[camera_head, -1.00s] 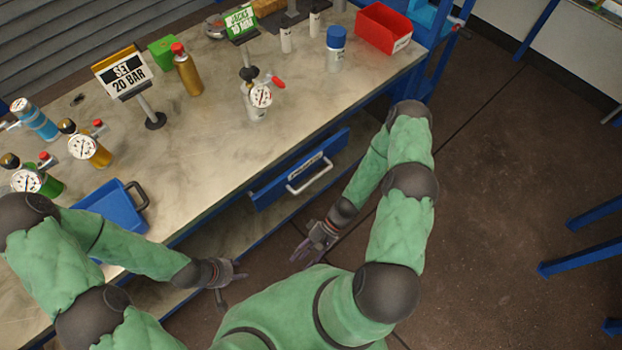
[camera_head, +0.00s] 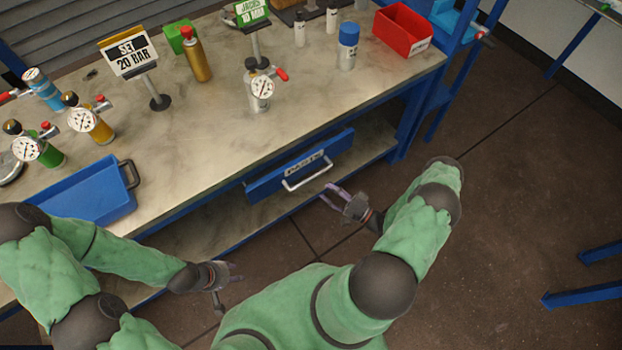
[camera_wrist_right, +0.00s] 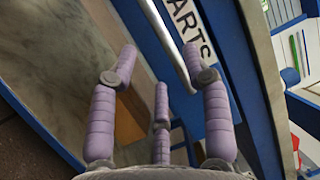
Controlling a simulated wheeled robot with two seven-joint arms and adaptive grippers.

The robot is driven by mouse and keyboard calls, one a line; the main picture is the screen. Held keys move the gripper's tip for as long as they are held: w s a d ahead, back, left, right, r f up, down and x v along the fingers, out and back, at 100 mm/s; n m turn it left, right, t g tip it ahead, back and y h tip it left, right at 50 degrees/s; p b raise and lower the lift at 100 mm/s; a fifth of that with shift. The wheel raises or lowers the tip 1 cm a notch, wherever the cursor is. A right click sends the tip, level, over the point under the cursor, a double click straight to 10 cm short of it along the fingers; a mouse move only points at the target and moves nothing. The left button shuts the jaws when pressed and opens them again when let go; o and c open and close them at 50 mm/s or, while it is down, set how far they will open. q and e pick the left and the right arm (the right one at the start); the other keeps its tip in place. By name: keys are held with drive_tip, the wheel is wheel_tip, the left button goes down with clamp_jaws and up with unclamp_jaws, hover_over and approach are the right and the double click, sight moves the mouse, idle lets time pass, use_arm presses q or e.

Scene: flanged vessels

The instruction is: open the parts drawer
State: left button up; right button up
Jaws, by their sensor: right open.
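The parts drawer (camera_head: 262,187) has a blue front under the near edge of the workbench, with a white PARTS label and a pale bar handle (camera_head: 308,178). I see no gap showing its inside. My right gripper (camera_head: 333,194) is open and empty, just below and right of the handle and apart from it. In the right wrist view, the spread purple fingers (camera_wrist_right: 150,75) point toward the handle bar (camera_wrist_right: 168,40) and label (camera_wrist_right: 190,28). My left gripper (camera_head: 238,273) hangs in front of the bench, away from the drawer; its finger opening is unclear.
The workbench (camera_head: 205,140) carries a blue tray (camera_head: 85,195), several gauged vessels, a SET 20 BAR sign (camera_head: 130,55) and a red bin (camera_head: 402,30). A lower shelf (camera_head: 225,225) runs beneath the drawer.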

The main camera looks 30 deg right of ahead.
sight(311, 179)
drive_tip(key=b+x, duration=0.1)
drive_tip(key=x, duration=0.7)
drive_tip(key=shift+w+a, duration=0.1)
drive_tip(key=shift+c, duration=0.3)
clamp_jaws()
